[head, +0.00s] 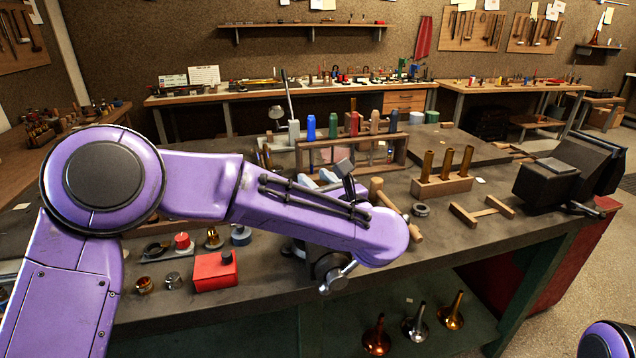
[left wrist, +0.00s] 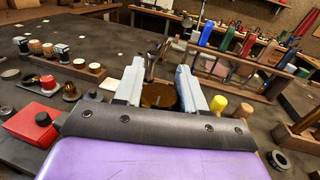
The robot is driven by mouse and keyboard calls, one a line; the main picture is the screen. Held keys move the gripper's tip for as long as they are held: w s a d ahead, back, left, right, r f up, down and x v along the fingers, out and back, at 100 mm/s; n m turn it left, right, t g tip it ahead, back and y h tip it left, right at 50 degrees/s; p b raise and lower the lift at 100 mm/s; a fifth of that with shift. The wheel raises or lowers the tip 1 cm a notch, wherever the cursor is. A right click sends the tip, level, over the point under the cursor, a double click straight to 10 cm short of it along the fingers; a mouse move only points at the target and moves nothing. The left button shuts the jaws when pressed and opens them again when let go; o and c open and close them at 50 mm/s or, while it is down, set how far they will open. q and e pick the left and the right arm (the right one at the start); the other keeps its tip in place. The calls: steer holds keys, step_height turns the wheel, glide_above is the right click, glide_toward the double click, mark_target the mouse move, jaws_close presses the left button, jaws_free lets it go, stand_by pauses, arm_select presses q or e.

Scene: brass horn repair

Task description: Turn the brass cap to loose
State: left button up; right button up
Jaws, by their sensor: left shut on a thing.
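My left arm reaches across the bench, and its gripper (left wrist: 160,92) has its two pale fingers on either side of the brass cap (left wrist: 157,96). The gripper is shut on the cap, whose round brown-gold face shows between the fingers. In the head view my forearm hides the cap, and only the pale fingers (head: 318,179) show in part above the arm. A dark round fixture with a metal handle (head: 334,272) shows below my forearm. My right gripper is not in view.
A red box (head: 215,271) and small brass parts (head: 144,285) lie to the left. Behind stands a wooden rack (head: 352,152) with colored-handled tools. To the right are a mallet (head: 394,209), a wooden block with brass tubes (head: 441,184) and a dark vise (head: 570,172).

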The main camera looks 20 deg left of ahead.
arm_select(q)
steer(key=o, duration=1)
steer(key=b+v, duration=0.3)
steer(key=v, duration=0.7)
steer(key=shift+s+d, duration=0.1)
steer(key=shift+s, duration=0.1)
